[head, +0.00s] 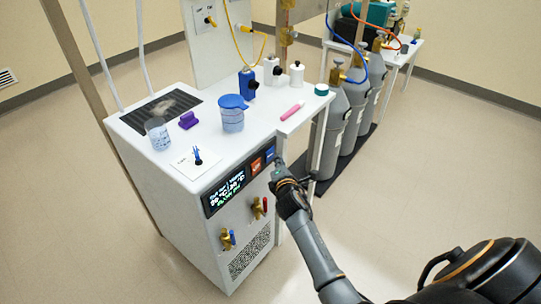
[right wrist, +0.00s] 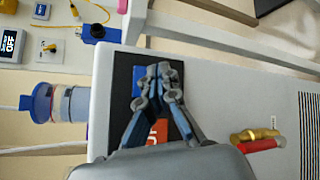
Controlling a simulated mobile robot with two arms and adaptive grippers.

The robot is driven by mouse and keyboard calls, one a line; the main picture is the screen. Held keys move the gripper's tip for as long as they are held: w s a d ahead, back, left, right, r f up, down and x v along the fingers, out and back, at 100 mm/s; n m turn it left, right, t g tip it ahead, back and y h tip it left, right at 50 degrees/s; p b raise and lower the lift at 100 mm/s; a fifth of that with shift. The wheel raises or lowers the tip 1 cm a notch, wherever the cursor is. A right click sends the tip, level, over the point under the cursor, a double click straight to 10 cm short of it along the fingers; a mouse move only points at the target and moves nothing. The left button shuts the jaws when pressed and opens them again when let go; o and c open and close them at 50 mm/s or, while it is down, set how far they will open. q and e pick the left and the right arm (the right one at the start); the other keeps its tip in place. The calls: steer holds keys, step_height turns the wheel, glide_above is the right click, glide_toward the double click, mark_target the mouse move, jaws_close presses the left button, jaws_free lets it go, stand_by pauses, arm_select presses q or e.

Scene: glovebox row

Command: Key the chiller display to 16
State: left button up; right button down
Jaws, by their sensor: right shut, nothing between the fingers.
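The chiller is a white cabinet (head: 150,190) with a black control panel on its front upper edge. Its lit display (head: 226,190) shows two temperature figures and a green line, too small to read surely. To the right of the display are an orange button (head: 256,166) and a blue button (head: 270,154). My right gripper (head: 279,168) is shut and empty, close to the panel's right end. In the right wrist view its fingertips (right wrist: 163,72) lie over or beside the blue button (right wrist: 137,82); I cannot tell if they touch. The orange button (right wrist: 158,132) is partly hidden behind the fingers. My left gripper is not in view.
Brass valves with a red handle (head: 258,208) and a blue handle (head: 228,239) stick out below the panel. Grey gas cylinders (head: 355,105) stand behind.

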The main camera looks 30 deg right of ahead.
steer(key=shift+w, duration=0.1)
stand_by(0.6)
steer(key=shift+w+a, duration=0.2)
steer(key=shift+w, duration=0.1)
steer(key=shift+w+a+b, duration=0.15)
steer(key=shift+w+b, duration=0.15)
steer(key=shift+w, duration=0.05)
stand_by(0.6)
steer(key=shift+s, duration=0.15)
steer(key=shift+s+d+p, duration=0.35)
steer(key=shift+s+p, duration=0.15)
steer(key=shift+s, duration=0.1)
steer(key=s, duration=0.1)
steer(key=s+d+p, duration=0.1)
steer(key=s, duration=0.1)
steer(key=s+d+p, duration=0.1)
steer(key=shift+s, duration=0.3)
